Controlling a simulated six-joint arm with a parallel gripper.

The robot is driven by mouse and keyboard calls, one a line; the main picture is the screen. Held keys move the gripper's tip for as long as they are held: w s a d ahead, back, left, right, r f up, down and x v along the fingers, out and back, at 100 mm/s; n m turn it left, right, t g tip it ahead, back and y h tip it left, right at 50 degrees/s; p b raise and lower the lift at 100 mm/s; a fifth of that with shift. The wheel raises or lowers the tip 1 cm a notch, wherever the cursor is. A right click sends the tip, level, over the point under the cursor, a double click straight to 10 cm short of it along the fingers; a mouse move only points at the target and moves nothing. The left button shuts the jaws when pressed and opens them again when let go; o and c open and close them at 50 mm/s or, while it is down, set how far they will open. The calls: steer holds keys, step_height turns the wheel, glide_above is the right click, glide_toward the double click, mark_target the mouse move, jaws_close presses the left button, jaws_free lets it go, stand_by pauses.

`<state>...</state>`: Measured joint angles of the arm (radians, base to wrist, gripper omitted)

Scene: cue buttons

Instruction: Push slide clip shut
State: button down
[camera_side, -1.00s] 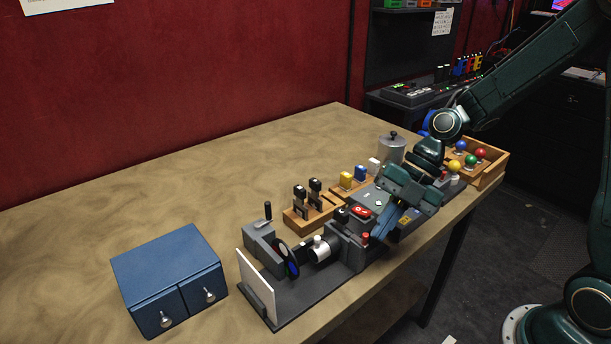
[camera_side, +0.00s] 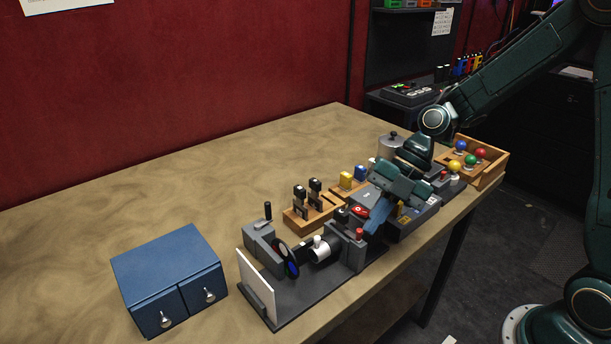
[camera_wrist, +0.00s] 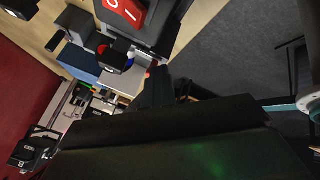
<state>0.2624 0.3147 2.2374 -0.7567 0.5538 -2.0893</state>
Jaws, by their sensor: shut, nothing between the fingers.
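A grey projector-like device (camera_side: 350,250) stands on a dark base on the table, with a silver lens barrel (camera_side: 322,249), a colour disc (camera_side: 289,262) and a white screen (camera_side: 256,285) in front. A red knob (camera_side: 359,233) sits at its right end. I cannot make out which part is the slide clip; it is small or hidden by my gripper. My gripper (camera_side: 374,228) is shut and empty, with its blue fingers pointing down close to the device's right end. I cannot tell if they touch it. A red rocker switch (camera_wrist: 128,8) shows at the top of the wrist view.
A blue drawer box (camera_side: 168,278) stands at the left front. Behind the device are a wooden lever block (camera_side: 310,215), yellow and blue blocks, and a metal pot (camera_side: 390,146). A wooden tray (camera_side: 490,172) with coloured balls is at the right. The table's left and back are clear.

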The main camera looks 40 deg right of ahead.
steer(key=shift+d, duration=0.15)
steer(key=shift+s+d, duration=0.35)
steer(key=shift+d, duration=0.05)
steer(key=s+d+f+v, duration=0.1)
steer(key=s+v, duration=0.1)
steer(key=v, duration=0.9)
steer(key=shift+r, duration=0.2)
steer(key=s+r+m+t+h, duration=0.2)
steer(key=s+m, duration=0.4)
steer(key=m, duration=0.7)
steer(key=s+a+r+m+t+h, duration=0.1)
steer(key=s+m+h, duration=0.4)
steer(key=m, duration=0.7)
step_height(320, 180, up, 2)
steer(key=shift+s+r+m+t, duration=0.15)
steer(key=shift+s+m+t, duration=0.25)
steer(key=shift+s+t, duration=0.55)
